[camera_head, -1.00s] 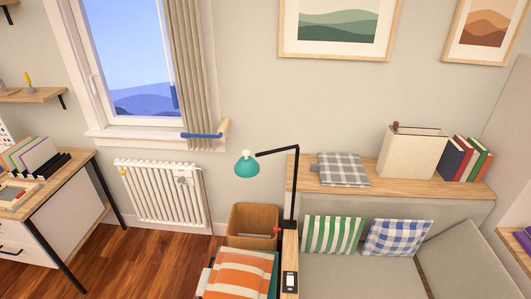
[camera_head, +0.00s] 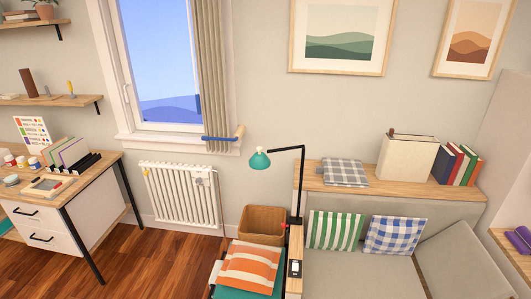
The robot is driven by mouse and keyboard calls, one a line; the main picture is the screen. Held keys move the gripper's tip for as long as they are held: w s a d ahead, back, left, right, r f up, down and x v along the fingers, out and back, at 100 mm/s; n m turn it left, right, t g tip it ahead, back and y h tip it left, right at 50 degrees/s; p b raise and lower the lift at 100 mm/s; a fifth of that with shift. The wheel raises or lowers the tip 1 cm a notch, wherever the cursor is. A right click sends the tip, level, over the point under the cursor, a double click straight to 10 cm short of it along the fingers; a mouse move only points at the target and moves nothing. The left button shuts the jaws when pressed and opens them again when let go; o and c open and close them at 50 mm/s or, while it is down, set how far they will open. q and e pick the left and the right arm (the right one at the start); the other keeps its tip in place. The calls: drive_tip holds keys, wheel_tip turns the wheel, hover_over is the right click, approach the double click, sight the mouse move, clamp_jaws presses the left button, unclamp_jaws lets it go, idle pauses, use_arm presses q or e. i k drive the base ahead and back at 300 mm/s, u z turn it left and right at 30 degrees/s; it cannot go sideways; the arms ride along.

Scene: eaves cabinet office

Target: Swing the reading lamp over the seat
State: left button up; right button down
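The reading lamp has a teal shade (camera_head: 260,159) on a black arm (camera_head: 285,149). Its black upright post (camera_head: 301,184) rises from the sofa's wooden armrest. The arm reaches left from the top of the post, so the shade hangs left of the armrest, above the floor near the radiator. The seat (camera_head: 350,274) is a grey sofa to the right of the post, with a green striped cushion (camera_head: 335,230) and a blue checked cushion (camera_head: 395,236) against its back. Neither of my grippers shows in the head view.
A cardboard-brown bin (camera_head: 262,224) stands left of the armrest. An orange striped cushion (camera_head: 249,267) lies in front of it. A shelf (camera_head: 395,191) behind the sofa holds a folded checked cloth, a box and books. A desk (camera_head: 95,177) stands at left, with open wooden floor between.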

sight(259, 160)
drive_tip(key=z, duration=0.7)
drive_tip(key=i, duration=0.95)
drive_tip(key=u, duration=0.1)
